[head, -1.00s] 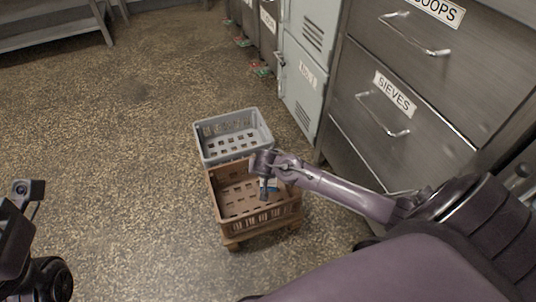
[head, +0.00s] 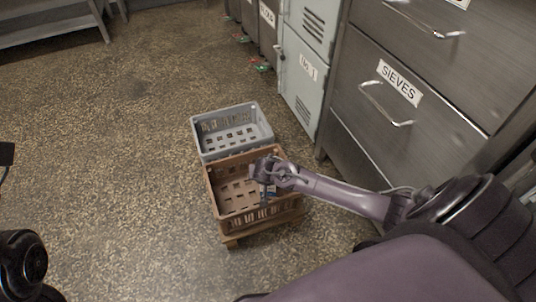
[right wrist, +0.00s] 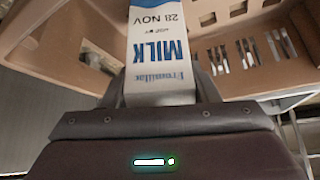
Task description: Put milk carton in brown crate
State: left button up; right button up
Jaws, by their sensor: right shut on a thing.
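The milk carton (right wrist: 160,50) is white with blue MILK lettering and a date, and it stands out between the fingers in the right wrist view. My right gripper (head: 266,190) is shut on it, at the brown crate's opening. I cannot tell whether the carton touches the crate floor. My left gripper is out of view.
A grey crate (head: 202,142) stands directly behind the brown one. Steel drawers labelled SIEVES (head: 400,82) and a pale locker (head: 303,75) stand to the right. The speckled floor to the left is clear.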

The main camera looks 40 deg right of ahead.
jog(key=o, duration=1.4)
